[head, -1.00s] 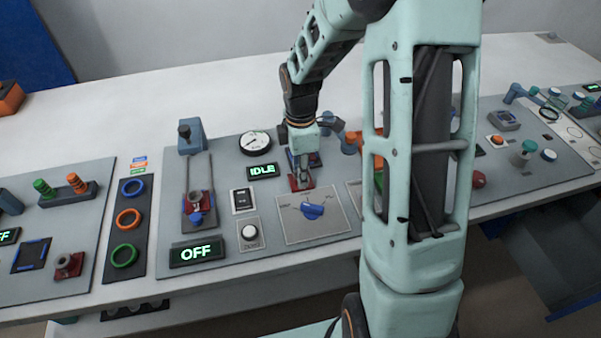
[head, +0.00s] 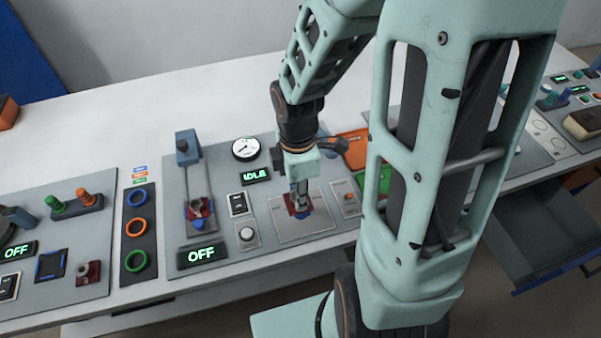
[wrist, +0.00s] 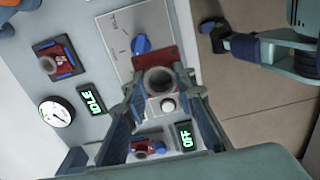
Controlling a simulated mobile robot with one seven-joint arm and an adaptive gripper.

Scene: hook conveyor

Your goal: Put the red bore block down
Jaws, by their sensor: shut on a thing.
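My gripper (head: 299,203) is shut on a red bore block (wrist: 152,58), a red piece with a grey round bore. In the head view the block (head: 293,211) shows only in part below the fingers, over the panel with the dial. In the wrist view it is between the fingertips (wrist: 160,88), close to the blue knob (wrist: 141,45). Whether its underside touches the panel I cannot tell.
Another red bored block (wrist: 48,66) sits in a dark fixture near the gauge (wrist: 56,113). One more (head: 200,207) is on the slider rails, above the OFF display (head: 201,254). A third (head: 88,272) stands at left.

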